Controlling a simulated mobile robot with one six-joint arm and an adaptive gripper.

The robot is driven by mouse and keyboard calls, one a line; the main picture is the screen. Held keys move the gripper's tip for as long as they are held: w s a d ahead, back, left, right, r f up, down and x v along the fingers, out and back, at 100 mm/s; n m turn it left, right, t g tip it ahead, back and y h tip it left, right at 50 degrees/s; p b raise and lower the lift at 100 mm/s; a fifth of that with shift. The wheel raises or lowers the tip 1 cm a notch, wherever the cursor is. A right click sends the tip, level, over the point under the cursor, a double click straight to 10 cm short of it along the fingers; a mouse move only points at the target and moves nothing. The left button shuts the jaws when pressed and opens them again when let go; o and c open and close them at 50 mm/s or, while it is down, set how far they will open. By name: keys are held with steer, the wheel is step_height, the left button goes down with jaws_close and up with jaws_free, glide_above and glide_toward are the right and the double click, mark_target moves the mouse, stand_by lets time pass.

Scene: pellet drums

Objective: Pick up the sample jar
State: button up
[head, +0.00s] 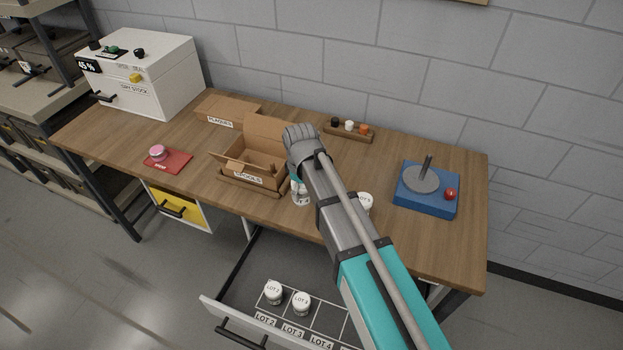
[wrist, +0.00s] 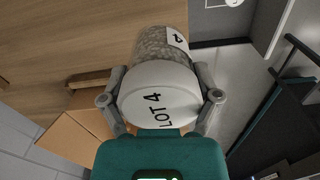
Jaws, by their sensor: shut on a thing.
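The sample jar (wrist: 158,88) fills the middle of the wrist view. It has a white lid marked LOT 4, and clear walls showing grey pellets and a white label. My gripper (wrist: 161,98) is shut on it, with one grey finger on each side of the lid. In the head view the jar (head: 300,192) shows only partly below my gripper (head: 299,178), near the front edge of the bench and just right of the SPOOLS box. My wrist and arm hide the rest.
An open cardboard SPOOLS box (head: 235,173) stands left of the jar. Another white-lidded jar (head: 365,202) is right of my arm. The open drawer (head: 250,335) below holds two lidded jars (head: 273,292). A blue device (head: 425,200) stands right; a pink-lidded jar (head: 157,153) sits on a red mat.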

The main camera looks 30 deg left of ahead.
steer(key=s+r+p, duration=0.2)
steer(key=s, duration=0.4)
steer(key=shift+d+r, duration=0.35)
steer(key=shift+f, duration=0.15)
step_height(320, 180, down, 4)
steer(key=b, duration=0.4)
steer(key=shift+f+b, duration=0.2)
steer(key=shift+b, duration=0.15)
steer(key=shift+s, duration=0.1)
